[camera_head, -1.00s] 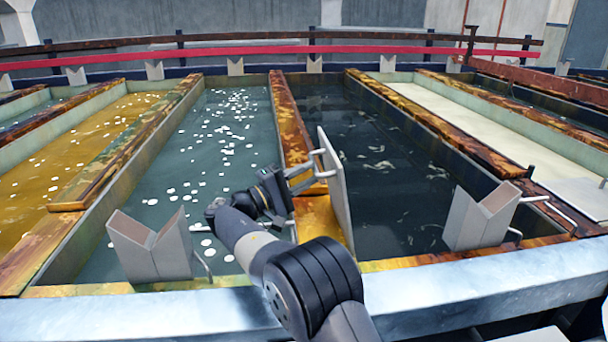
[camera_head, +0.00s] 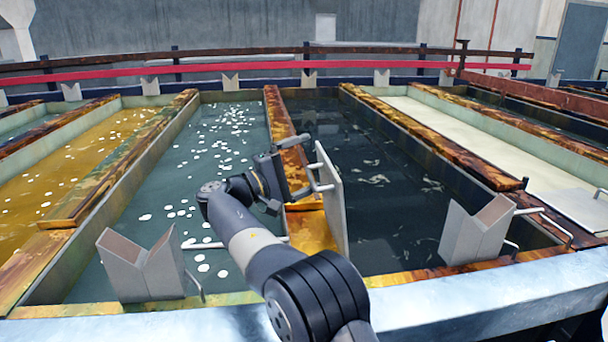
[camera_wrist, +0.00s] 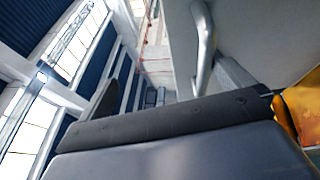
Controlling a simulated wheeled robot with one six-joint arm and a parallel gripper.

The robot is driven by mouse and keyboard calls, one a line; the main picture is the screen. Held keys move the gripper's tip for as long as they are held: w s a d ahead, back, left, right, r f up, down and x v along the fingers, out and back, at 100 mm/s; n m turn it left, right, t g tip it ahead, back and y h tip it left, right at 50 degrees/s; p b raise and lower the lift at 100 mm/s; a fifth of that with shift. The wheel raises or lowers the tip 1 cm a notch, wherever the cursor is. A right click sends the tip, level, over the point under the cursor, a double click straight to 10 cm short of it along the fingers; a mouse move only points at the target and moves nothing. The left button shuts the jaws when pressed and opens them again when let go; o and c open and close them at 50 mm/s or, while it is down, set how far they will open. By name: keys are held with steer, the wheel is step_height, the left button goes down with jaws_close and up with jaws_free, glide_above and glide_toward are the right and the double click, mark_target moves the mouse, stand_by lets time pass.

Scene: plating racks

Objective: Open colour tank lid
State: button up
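The grey tank lid (camera_head: 332,205) stands upright, almost edge-on, beside the divider at the left side of the dark tank (camera_head: 385,215). Its bar handle (camera_head: 318,187) faces left, toward my gripper. My gripper (camera_head: 291,172) is just left of the lid, with its fingers spread apart and nothing seen between them. In the wrist view the lid (camera_wrist: 265,40) fills the upper right. Its handle (camera_wrist: 204,45) is clear of the one dark finger (camera_wrist: 104,98) that shows there. The other finger is hard to make out.
A tank with white floating bits (camera_head: 215,170) lies left of the rusty divider (camera_head: 290,135). Grey V-shaped supports stand at the front, left (camera_head: 145,265) and right (camera_head: 475,230). A metal front rail (camera_head: 490,295) runs before the tanks. A pale lid (camera_head: 575,207) lies at far right.

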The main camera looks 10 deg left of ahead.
steer(key=shift+t, duration=0.5)
steer(key=r, duration=0.3)
steer(key=a+r, duration=0.1)
steer(key=shift+s+r, duration=0.3)
steer(key=shift+r, duration=0.05)
steer(key=f, duration=0.2)
steer(key=f+g, duration=0.1)
steer(key=shift+w+d+f, duration=0.2)
steer(key=shift+d+f, duration=0.05)
steer(key=shift+f, duration=0.05)
steer(key=shift+s+a+f, duration=0.4)
steer(key=shift+s+a, duration=0.1)
steer(key=shift+a, duration=0.2)
steer(key=shift+f+v, duration=0.2)
steer(key=shift+v, duration=1.25)
steer(key=shift+c, duration=0.8)
steer(key=shift+s+a+f, duration=0.1)
steer(key=shift+s+a, duration=0.05)
steer(key=shift+s, duration=0.2)
steer(key=c, duration=0.5)
steer(key=shift+s+a, duration=0.35)
steer(key=shift+s, duration=0.15)
steer(key=c, duration=0.4)
steer(key=s+a+f+p, duration=0.1)
steer(key=s+a+f, duration=0.2)
steer(key=a, duration=0.1)
steer(key=shift+s, duration=0.35)
